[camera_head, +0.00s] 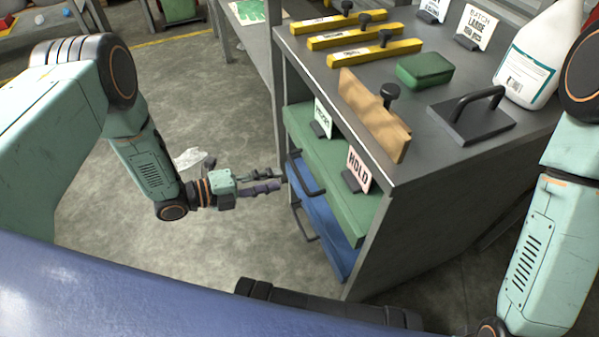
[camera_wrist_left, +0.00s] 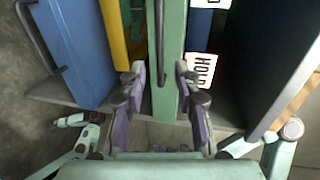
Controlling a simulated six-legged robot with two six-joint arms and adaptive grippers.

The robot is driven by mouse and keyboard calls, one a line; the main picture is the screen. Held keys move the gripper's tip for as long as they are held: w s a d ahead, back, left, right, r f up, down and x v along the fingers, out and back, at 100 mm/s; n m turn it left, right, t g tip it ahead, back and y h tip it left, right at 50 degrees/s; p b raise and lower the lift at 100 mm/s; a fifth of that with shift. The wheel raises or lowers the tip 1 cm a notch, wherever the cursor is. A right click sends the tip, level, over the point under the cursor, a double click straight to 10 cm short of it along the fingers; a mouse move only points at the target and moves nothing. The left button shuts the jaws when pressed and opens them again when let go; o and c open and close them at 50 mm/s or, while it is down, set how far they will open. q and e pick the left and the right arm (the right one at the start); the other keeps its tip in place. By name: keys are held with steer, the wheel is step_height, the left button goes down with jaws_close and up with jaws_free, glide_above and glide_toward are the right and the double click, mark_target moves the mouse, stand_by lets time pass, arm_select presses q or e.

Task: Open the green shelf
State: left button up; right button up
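The green shelf (camera_head: 337,185) is a drawer-like board in the grey cabinet, with a dark bar handle (camera_head: 306,178) on its front. In the left wrist view the green front (camera_wrist_left: 172,30) stands in the middle with the dark handle (camera_wrist_left: 160,40) along it. My left gripper (camera_head: 280,181) is right at that handle. In the left wrist view its purple fingers (camera_wrist_left: 160,70) are apart, one on either side of the handle; I cannot tell whether they touch it. My right arm shows at the right edge, its gripper out of view.
A blue drawer (camera_head: 325,235) with its own handle lies below the green shelf. HOLD (camera_head: 359,170) and another card (camera_head: 322,118) stand on the green shelf. The cabinet top holds yellow bars (camera_head: 365,37), a brown block (camera_head: 372,110), a green box (camera_head: 425,70) and a white bottle (camera_head: 535,60).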

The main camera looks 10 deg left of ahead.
mark_target(299, 174)
arm_select(q)
steer(key=shift+b+x, duration=1.4)
steer(key=shift+x, duration=2.55)
steer(key=shift+s, duration=0.1)
steer(key=shift+c, duration=0.3)
jaws_close()
